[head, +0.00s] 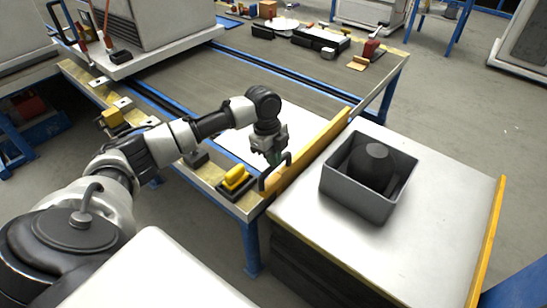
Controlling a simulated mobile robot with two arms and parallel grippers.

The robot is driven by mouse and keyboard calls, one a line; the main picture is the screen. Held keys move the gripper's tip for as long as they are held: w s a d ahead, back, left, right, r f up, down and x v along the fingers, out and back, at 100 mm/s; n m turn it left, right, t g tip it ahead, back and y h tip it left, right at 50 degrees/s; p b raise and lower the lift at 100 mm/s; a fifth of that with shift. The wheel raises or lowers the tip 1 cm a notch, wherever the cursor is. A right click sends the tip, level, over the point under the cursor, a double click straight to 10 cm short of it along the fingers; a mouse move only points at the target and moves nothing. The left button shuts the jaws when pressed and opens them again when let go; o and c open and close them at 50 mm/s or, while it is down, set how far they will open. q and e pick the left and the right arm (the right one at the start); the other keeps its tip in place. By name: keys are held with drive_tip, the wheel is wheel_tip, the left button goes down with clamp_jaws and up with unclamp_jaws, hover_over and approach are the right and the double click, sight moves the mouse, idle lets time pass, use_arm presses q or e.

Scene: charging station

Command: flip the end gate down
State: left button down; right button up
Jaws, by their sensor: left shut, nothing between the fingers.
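The end gate (308,152) is a long yellow bar along the right end of the work table. It appears raised, standing up along that edge. My left gripper (275,160) points down just behind the handle, over the table's near right corner. Its fingers are shut and look empty. I cannot tell whether they touch the handle or the gate. My right gripper is not in view.
A yellow button box (236,178) sits on the table's front rail. Right of the gate, a white-topped cart (425,220) carries a grey bin (352,196) with a dark round object. A large cabinet (150,25) stands at the back left. Several tools lie at the far end.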

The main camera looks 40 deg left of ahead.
sight(273, 179)
use_arm(q)
drive_tip(key=x, duration=0.2)
drive_tip(key=a+x, duration=0.1)
drive_tip(key=x, duration=0.1)
drive_tip(key=shift+d+f, duration=0.15)
drive_tip(key=x, duration=0.3)
drive_tip(key=shift+a+f+b, duration=0.35)
drive_tip(key=shift+f+b, duration=0.05)
drive_tip(key=shift+f, duration=0.5)
drive_tip(key=shift+s, duration=0.1)
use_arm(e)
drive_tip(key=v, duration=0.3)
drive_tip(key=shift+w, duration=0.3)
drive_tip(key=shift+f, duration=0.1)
